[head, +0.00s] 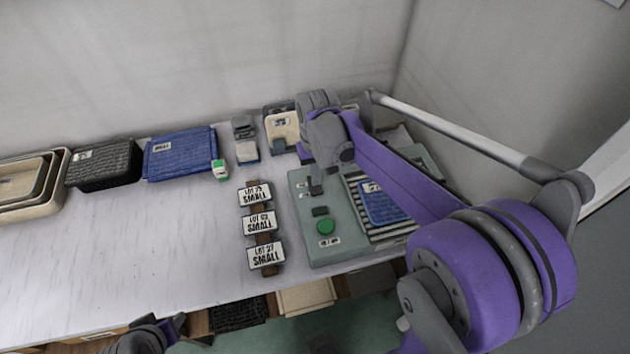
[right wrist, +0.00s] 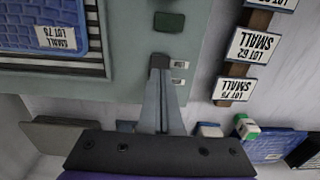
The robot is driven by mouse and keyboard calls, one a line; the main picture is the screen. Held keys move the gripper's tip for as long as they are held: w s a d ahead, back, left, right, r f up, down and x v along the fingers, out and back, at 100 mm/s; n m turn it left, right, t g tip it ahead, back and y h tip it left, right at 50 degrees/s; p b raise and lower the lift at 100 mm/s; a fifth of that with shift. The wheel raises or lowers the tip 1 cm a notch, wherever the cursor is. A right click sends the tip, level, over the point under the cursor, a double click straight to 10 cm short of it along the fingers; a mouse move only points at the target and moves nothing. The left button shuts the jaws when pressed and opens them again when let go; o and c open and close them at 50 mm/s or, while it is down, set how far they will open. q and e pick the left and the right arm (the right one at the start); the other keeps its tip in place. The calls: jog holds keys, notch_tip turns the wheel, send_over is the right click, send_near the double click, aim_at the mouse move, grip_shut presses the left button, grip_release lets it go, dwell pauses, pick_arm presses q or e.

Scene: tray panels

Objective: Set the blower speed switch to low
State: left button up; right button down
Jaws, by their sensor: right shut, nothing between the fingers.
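The grey-green control panel (head: 300,245) lies on the table below my right arm. Its small dark switch (right wrist: 160,61) shows in the right wrist view, with two small white labels beside it, too small to read. My right gripper (right wrist: 161,76) is shut and empty, its fingertips right at the switch; I cannot tell whether they touch it. In the head view my right gripper (head: 316,176) is over the panel's left part, largely hidden by my wrist. My left gripper (head: 172,328) is at the bottom edge, partly cut off; its fingers are unclear.
Blue (head: 180,154) and black (head: 104,166) baskets stand further left. The table's front left is clear.

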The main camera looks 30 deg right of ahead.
aim_at(316, 190)
notch_tip(316, 190, up, 4)
jog(key=shift+r+p, duration=0.25)
jog(key=shift+p, duration=0.95)
jog(key=s+a+t, duration=0.1)
jog(key=s+a, duration=0.1)
jog(key=s, duration=0.3)
jog(key=s+a+f+n+t, duration=0.1)
jog(key=s+a+t, duration=0.1)
jog(key=s, duration=0.2)
jog(key=s+a+f+n+t, duration=0.1)
jog(key=s+a+t, duration=0.1)
jog(key=s, duration=0.3)
jog(key=shift+s+a, duration=0.25)
jog(key=shift+s, duration=0.05)
jog(key=shift+s+a+f+n, duration=0.15)
jog(key=shift+s+f+n, duration=0.1)
jog(key=shift+s+n, duration=0.1)
